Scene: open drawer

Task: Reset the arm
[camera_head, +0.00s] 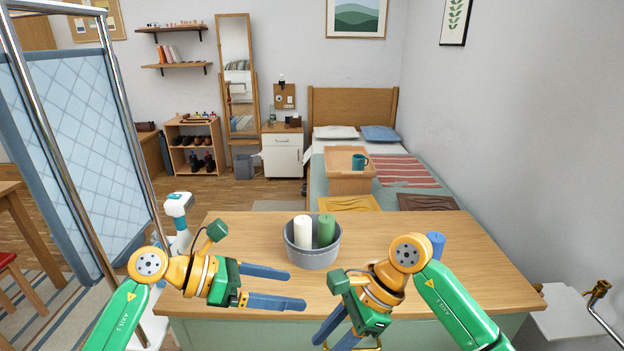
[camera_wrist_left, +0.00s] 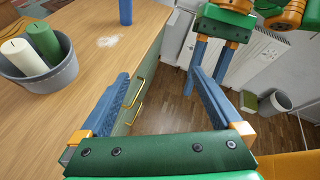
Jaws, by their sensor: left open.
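My left gripper (camera_head: 297,288) is open and empty, its two blue fingers reaching right over the table's near edge in the head view. In the left wrist view the left gripper (camera_wrist_left: 160,75) has its fingers apart with a brass handle (camera_wrist_left: 139,90) on the table's green front between them in the picture; I see no contact. My right gripper (camera_head: 334,335) hangs at the near edge, fingers pointing down and left. The right gripper (camera_wrist_left: 208,68) also shows in the left wrist view, its fingers apart with nothing between them.
A wooden table (camera_head: 430,228) bears a grey bowl (camera_head: 314,258) with a white candle (camera_head: 303,232) and a green candle (camera_head: 326,231). A blue candle (camera_head: 436,245) stands behind my right arm. A bed (camera_head: 400,170) and a folding screen (camera_head: 75,140) stand beyond.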

